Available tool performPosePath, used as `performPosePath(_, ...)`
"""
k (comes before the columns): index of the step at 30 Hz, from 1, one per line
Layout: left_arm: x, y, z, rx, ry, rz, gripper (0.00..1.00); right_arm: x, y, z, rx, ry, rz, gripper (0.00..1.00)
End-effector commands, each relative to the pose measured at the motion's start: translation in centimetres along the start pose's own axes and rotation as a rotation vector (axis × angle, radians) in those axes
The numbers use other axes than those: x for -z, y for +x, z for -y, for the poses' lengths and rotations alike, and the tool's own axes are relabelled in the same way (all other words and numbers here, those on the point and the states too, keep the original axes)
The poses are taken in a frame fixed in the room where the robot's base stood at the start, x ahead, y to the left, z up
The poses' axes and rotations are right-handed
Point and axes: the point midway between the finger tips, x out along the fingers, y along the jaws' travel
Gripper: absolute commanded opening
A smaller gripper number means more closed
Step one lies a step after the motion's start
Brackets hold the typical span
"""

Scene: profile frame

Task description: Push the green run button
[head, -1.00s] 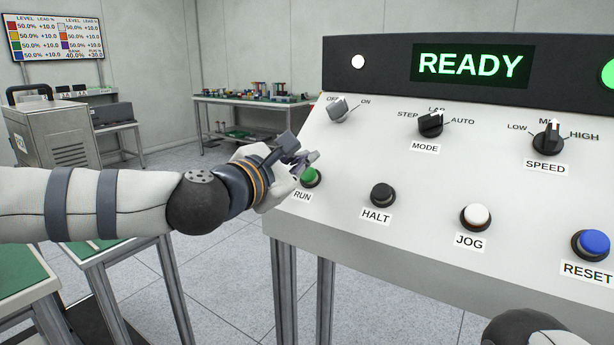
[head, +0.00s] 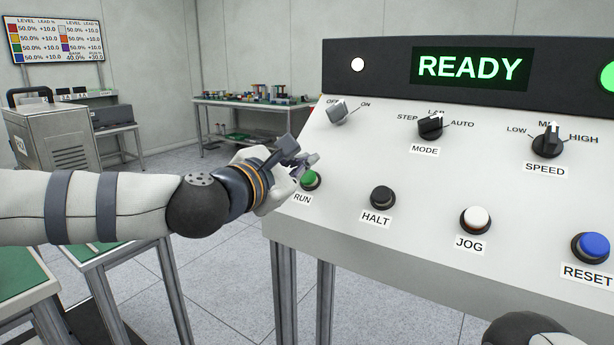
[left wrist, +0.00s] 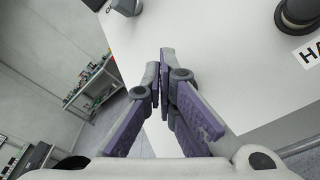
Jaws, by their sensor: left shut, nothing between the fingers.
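The green run button (head: 309,179) sits in a dark ring at the left end of the button row on the sloped white console (head: 350,255), above its RUN label. My left gripper (head: 307,160) is shut and empty, with its fingertips just above the button in the head view. I cannot tell whether they touch it. In the left wrist view the shut fingers (left wrist: 163,80) point at the white panel, and the green button is not visible there. The display (head: 471,67) reads READY in green. My right gripper is out of view.
The black HALT button (head: 382,198) is right of RUN, then the white JOG (head: 475,219) and blue RESET (head: 590,246) buttons. The OFF/ON knob (head: 337,112) is above RUN, with the MODE (head: 430,126) and SPEED (head: 547,143) knobs to its right.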

Motion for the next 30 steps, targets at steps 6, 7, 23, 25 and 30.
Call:
performPosePath(6, 0.07, 0.05, 0.06, 0.0, 0.0, 0.0, 0.0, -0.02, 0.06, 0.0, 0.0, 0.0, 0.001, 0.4)
performPosePath(7, 0.12, 0.1, 0.11, 0.0, -0.001, 0.0, 0.0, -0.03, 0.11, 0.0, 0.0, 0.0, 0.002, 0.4)
performPosePath(23, 0.44, 0.62, 0.45, 0.0, 0.0, 0.0, 0.0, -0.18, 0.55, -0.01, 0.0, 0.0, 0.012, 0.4)
performPosePath(25, 0.49, 0.66, 0.49, 0.0, 0.0, 0.0, 0.0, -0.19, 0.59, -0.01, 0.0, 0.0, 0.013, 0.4)
performPosePath(30, 0.62, 0.81, 0.62, 0.001, 0.0, 0.0, 0.0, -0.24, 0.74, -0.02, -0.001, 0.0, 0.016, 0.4)
